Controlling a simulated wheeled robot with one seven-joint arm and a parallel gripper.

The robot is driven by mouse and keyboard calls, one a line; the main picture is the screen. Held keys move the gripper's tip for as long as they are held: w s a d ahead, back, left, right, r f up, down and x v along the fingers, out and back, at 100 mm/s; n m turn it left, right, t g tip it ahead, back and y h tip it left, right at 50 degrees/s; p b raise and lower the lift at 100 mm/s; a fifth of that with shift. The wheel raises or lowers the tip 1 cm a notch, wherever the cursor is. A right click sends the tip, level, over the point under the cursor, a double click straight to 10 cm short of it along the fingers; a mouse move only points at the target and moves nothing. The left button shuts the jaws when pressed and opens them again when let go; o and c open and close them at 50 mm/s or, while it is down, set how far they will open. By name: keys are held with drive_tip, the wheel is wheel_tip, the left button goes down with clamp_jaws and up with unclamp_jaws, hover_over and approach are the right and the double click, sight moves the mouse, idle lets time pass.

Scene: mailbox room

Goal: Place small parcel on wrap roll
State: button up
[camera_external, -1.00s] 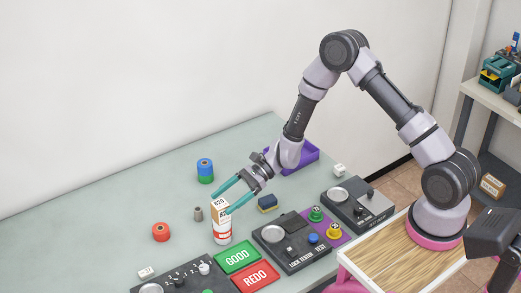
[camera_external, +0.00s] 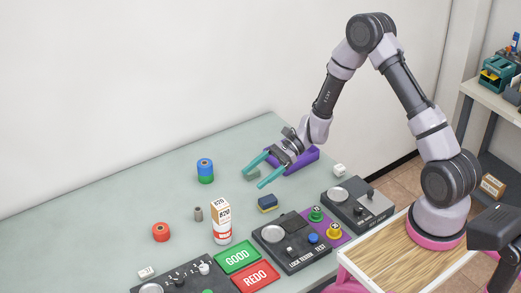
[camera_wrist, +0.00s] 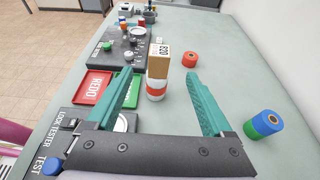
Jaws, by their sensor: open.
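The small parcel (camera_external: 221,209), a tan box with a white label and dark print, rests upright on top of the wrap roll (camera_external: 222,233), a white cylinder with a red band. In the wrist view the parcel (camera_wrist: 158,62) also sits on the roll (camera_wrist: 156,88), seen beyond the fingers. My gripper (camera_external: 254,178) is open and empty, with teal fingers, above the table behind and to the right of the parcel. It is clear of both things. In the wrist view the two fingers (camera_wrist: 160,80) are spread wide.
Green GOOD (camera_external: 237,256) and red REDO (camera_external: 256,277) trays lie in front of the roll. A lock tester (camera_external: 285,245) is to the right. A red roll (camera_external: 161,232), a grey cylinder (camera_external: 198,214) and a blue-green stack (camera_external: 205,171) stand left.

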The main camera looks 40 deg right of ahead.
drive_tip(key=s+d+r+n+h, duration=0.1)
drive_tip(key=s+d+r+n, duration=0.15)
drive_tip(key=r, duration=0.25)
drive_tip(key=s+d+r+n+h, duration=0.1)
drive_tip(key=d+r+n+h, duration=0.15)
drive_tip(key=r, duration=0.35)
drive_tip(key=s+d+r+n+t+h, duration=0.7)
drive_tip(key=s+d+r+n+h, duration=0.1)
drive_tip(key=s+d+r, duration=1)
wheel_tip(320, 180, up, 3)
drive_tip(key=shift+s+d+f+n, duration=0.1)
drive_tip(key=shift+s+d+n, duration=0.3)
drive_tip(key=shift+d, duration=0.3)
